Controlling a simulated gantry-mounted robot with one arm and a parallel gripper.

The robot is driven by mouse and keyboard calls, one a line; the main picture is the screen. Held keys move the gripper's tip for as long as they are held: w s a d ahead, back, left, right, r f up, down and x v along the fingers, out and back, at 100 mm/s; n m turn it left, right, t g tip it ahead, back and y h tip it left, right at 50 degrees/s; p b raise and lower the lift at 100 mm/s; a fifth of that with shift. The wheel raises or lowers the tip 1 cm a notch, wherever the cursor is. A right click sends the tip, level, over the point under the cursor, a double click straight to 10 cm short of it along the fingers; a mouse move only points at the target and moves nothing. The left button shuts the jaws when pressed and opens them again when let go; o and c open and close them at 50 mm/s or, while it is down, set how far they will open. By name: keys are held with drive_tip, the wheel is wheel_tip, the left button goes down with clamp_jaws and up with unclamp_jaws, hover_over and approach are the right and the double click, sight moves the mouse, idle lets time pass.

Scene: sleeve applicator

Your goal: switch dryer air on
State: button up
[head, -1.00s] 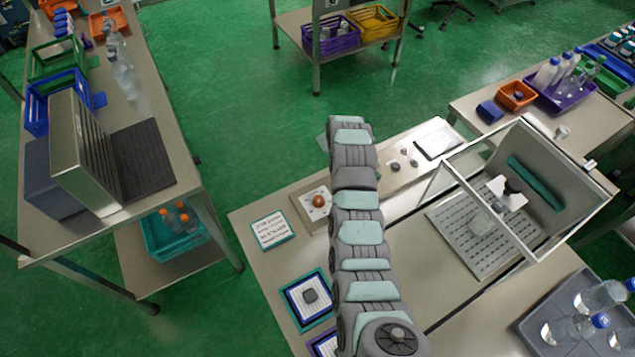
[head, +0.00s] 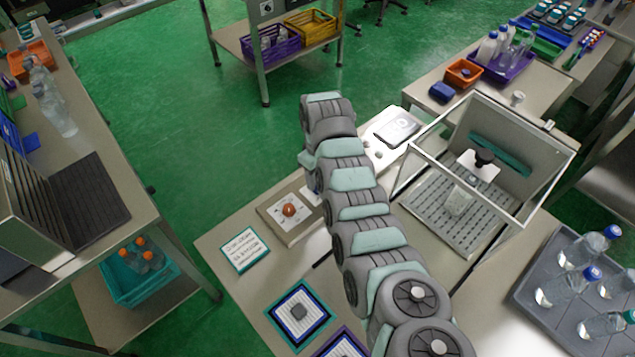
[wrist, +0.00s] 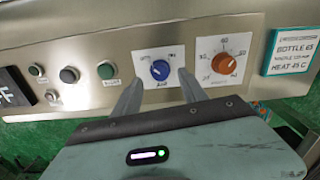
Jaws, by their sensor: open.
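In the wrist view a steel control panel (wrist: 206,22) fills the upper part. It carries a blue knob (wrist: 160,70) on a white label, an orange knob (wrist: 223,63) to its right, and several small buttons to its left, among them a green one (wrist: 106,71). The button labels are too blurred to read surely. My gripper (wrist: 160,77) is open and empty, its fingertips on either side of the blue knob's lower part; contact cannot be told. In the head view the orange knob (head: 289,210) shows left of my arm, which hides my gripper.
A white card (head: 243,250) lies left of the panel. A dark display (head: 398,133) sits at its right end. A clear-walled framed box (head: 545,150) stands to the right, with a grey bottle tray (head: 530,300) in front of it. Green floor is open behind.

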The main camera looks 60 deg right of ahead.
drive_tip(key=shift+f, duration=1.65)
clamp_jaws()
